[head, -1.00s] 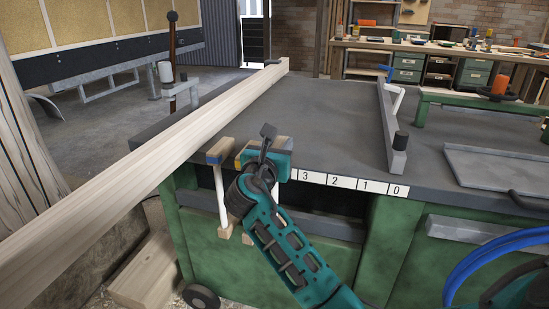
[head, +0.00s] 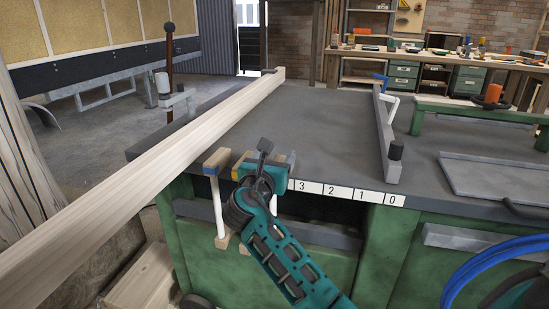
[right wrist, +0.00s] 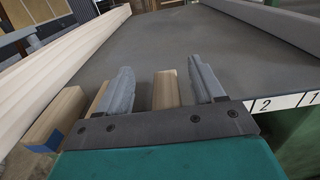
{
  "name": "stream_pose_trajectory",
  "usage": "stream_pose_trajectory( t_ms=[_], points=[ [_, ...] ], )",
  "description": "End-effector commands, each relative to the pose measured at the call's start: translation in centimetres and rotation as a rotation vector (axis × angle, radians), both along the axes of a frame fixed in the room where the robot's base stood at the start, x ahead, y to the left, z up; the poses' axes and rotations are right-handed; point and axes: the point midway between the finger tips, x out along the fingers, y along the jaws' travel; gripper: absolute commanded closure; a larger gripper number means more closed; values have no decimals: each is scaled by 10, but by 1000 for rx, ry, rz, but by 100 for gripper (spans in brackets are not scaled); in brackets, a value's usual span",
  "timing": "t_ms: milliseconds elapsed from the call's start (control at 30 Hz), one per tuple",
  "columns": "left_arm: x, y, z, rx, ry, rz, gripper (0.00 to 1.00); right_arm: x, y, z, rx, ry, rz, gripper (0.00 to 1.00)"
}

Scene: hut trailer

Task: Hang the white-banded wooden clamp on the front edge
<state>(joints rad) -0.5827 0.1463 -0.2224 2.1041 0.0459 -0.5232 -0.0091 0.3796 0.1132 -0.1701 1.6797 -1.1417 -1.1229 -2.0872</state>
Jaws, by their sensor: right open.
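My right gripper (head: 268,155) is at the front edge of the grey bench top (head: 310,125), left of the number strip. In the right wrist view its two fingers (right wrist: 166,90) are apart, with a wooden clamp bar (right wrist: 168,88) between them and gaps beside it. This bar's end is hidden by the gripper, so I cannot tell its band colour. Left of it hang a clamp with a yellow-orange band (head: 237,170) and one with a blue band (head: 212,168). The blue-banded one also shows in the wrist view (right wrist: 45,140). My left gripper is out of view.
A long pale beam (head: 150,175) crosses the bench's left side. A grey rail (head: 387,135) stands to the right, above the 3-2-1-0 number strip (head: 347,193). The bench top between them is clear. A grey tray (head: 490,178) lies farther right.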

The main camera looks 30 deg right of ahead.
Motion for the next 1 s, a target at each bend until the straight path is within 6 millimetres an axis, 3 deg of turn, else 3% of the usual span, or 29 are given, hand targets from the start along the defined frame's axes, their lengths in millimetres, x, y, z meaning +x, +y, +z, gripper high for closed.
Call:
stream_pose_trajectory(
  t_ms=[267, 700, 1000],
  points=[
    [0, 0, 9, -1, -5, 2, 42, -15, 18, 1, 2, 3, 2, 32],
    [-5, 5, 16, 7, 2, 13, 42, -73, 86, 1, 2, 1, 1, 32],
    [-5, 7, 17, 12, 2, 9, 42, -84, 98, 0, 0, -1, 0, 32]
  ],
)
